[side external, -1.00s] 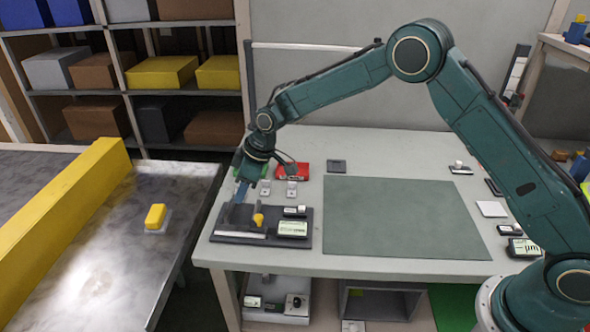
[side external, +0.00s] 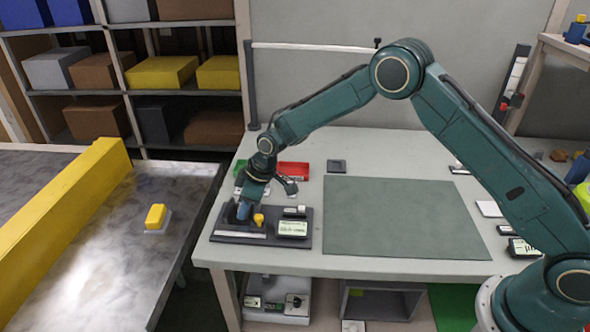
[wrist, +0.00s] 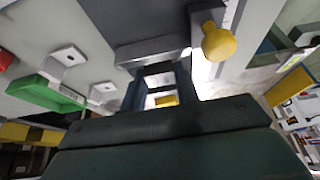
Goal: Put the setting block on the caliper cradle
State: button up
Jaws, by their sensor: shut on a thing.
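My gripper (side external: 243,212) is low over the left part of a dark gauge fixture (side external: 262,238), which I take for the caliper cradle. In the wrist view my gripper (wrist: 160,74) is shut on a small pale piece (wrist: 160,82), which I take for the setting block. Most of it is hidden by the fingers. A grey bar (wrist: 150,50) of the fixture is just beyond the fingertips, and a yellow knob (wrist: 217,42) is to their right. I cannot tell whether the held piece touches the fixture.
A display (side external: 292,228) is on the right of the fixture. Behind are a red tray (side external: 294,169) and a green tray (wrist: 45,92). A grey-green mat (side external: 400,220) lies clear to the right. A yellow block (side external: 155,215) sits on the metal conveyor at left.

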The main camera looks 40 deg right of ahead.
jog(key=shift+f, duration=0.1)
jog(key=o, duration=1.1)
jog(key=shift+c, duration=0.2)
jog(key=v, duration=1.2)
jog(key=shift+r, duration=0.25)
